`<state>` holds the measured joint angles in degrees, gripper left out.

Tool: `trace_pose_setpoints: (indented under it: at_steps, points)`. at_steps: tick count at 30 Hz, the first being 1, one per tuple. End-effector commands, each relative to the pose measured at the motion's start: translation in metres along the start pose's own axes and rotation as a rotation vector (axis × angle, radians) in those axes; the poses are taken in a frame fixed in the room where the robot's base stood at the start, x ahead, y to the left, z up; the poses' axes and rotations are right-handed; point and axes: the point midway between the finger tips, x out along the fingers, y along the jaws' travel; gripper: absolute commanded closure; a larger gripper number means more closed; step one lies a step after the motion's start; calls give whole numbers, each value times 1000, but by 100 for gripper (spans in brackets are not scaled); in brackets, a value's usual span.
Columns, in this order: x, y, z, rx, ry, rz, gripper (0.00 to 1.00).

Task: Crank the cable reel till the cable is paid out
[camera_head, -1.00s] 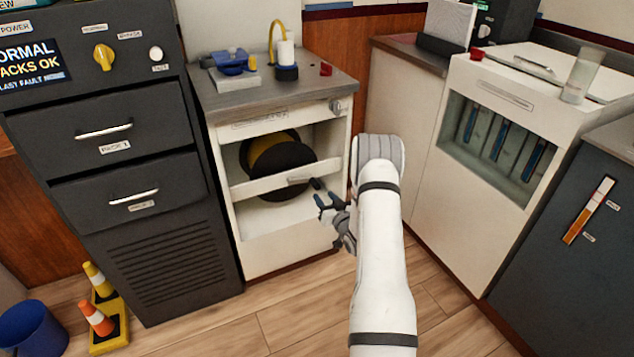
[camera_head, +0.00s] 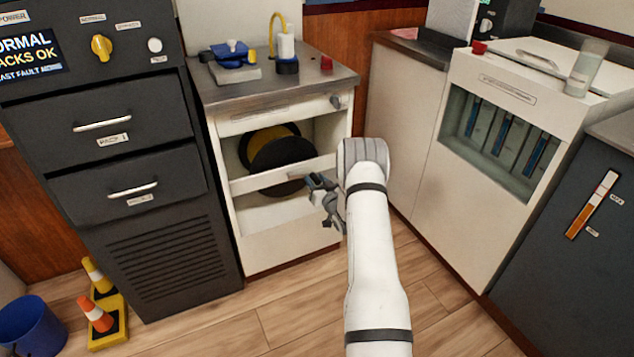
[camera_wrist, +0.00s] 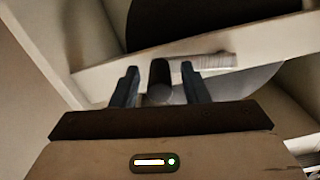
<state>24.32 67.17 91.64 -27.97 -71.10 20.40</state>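The cable reel (camera_head: 282,160) is a black disc with a yellow coil (camera_head: 262,142) behind it, inside an open-fronted white cabinet. A pale crossbar (camera_head: 268,183) runs in front of its lower part. My gripper (camera_head: 314,182) is at the right end of this crossbar. In the wrist view my gripper (camera_wrist: 160,86) is open. A dark cylindrical knob (camera_wrist: 160,76), which looks like the crank handle, stands between the two fingers with a gap on each side. The reel's dark disc (camera_wrist: 190,20) shows behind. In the head view my gripper hides the knob.
A dark drawer cabinet (camera_head: 110,190) stands left, white cabinets (camera_head: 500,140) right. Cones (camera_head: 97,315) and a blue bucket (camera_head: 30,328) are on the floor at lower left.

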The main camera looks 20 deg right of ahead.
Motion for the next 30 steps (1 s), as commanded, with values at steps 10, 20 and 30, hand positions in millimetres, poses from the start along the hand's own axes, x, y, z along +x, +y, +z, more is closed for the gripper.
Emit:
trace_pose_setpoints:
  at_steps: [10, 20, 30]
  points:
    - [-1, 1, 0, 0, 0, 2, 88]
    - [-1, 1, 0, 0, 0, 2, 100]
    - [3, -10, 0, -31, -2, -14, 100]
